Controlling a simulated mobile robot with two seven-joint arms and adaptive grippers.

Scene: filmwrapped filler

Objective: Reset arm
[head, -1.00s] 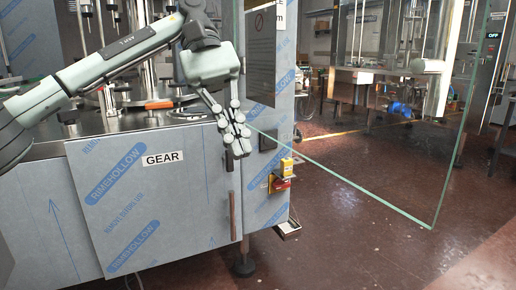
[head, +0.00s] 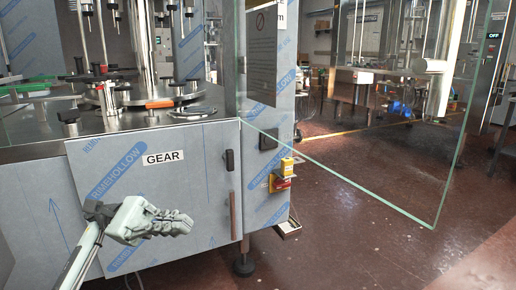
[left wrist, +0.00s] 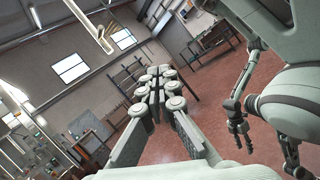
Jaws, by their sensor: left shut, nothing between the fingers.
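My left gripper (head: 188,222) is in the lower left of the head view, in front of the grey panel marked GEAR (head: 163,158). Its fingers point right and are closed together with nothing between them. The closed fingers also fill the middle of the left wrist view (left wrist: 157,76). My right gripper (left wrist: 239,135) hangs down at the right of the left wrist view, beside my body; its finger opening is too small to judge. It is not in the head view.
The filler machine's steel deck (head: 50,140) carries posts and an orange-edged part (head: 160,104). A glass door (head: 350,130) stands open to the right. A yellow and red switch (head: 284,174) is on the machine's corner. Brown floor (head: 340,240) lies clear at right.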

